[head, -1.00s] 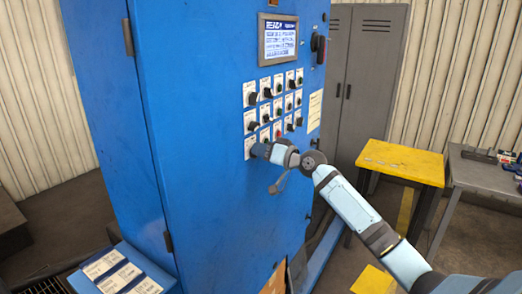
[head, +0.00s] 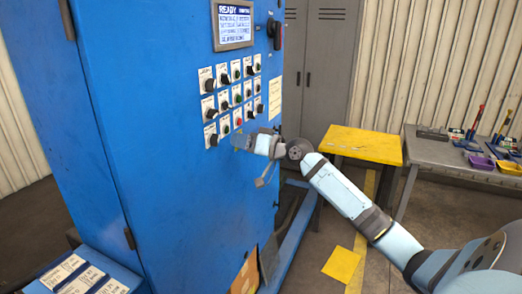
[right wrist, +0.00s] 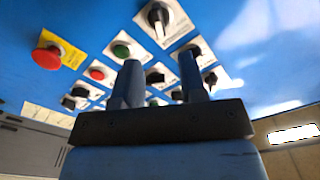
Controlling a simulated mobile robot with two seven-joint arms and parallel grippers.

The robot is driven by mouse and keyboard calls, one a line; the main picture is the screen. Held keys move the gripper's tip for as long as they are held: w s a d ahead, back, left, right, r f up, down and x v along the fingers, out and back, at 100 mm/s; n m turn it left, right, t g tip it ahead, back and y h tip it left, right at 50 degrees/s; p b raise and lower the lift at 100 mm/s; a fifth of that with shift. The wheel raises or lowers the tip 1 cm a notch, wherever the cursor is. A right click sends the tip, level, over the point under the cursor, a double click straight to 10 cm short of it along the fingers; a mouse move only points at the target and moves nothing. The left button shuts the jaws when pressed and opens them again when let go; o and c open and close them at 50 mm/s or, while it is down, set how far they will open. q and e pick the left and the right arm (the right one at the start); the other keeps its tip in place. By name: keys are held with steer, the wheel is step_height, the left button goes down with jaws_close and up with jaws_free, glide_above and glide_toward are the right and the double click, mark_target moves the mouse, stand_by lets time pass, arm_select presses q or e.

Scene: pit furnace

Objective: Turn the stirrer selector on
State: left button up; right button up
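The control panel on the blue cabinet carries rows of small switches (head: 235,89) on white plates. I cannot read which one is the stirrer selector. My right gripper (head: 238,143) is just below the lowest row in the head view. In the right wrist view its two fingers (right wrist: 160,78) stand apart with nothing gripped, pointing at the panel. A black selector knob (right wrist: 159,16) with a pale pointer line is at the top of that view, beyond the fingertips. Other black knobs (right wrist: 155,75) show between and beside the fingers. My left gripper is not in view.
The blue cabinet (head: 160,150) has a screen (head: 233,24) above the switches. A red mushroom button (right wrist: 47,57) on a yellow plate sits at the left of the right wrist view. A yellow table (head: 362,144) and grey workbench (head: 450,160) stand to the right.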

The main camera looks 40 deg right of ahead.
steer(key=b+v, duration=0.1)
steer(key=v, duration=0.6)
steer(key=shift+b, duration=0.3)
steer(key=s+a+f+g+h+p, duration=0.1)
steer(key=s+a+f, duration=0.15)
steer(key=f, duration=0.55)
steer(key=s+a+f+g+h+p, duration=0.1)
steer(key=a+f, duration=0.3)
steer(key=f, duration=0.4)
steer(key=s+a+f+g+h+p, duration=0.1)
steer(key=s+a+f, duration=0.15)
steer(key=f, duration=0.65)
steer(key=s+a+f+n+g+p, duration=0.1)
steer(key=s+a+f+n, duration=0.1)
steer(key=s+a+f, duration=0.5)
steer(key=s+a+f+n+g+p, duration=0.1)
steer(key=s+a+f+n, duration=0.1)
steer(key=s+a+f, duration=0.5)
steer(key=s+a, duration=0.5)
steer(key=a, duration=0.2)
steer(key=shift+f+n+g+h, duration=0.3)
steer(key=shift+f, duration=0.05)
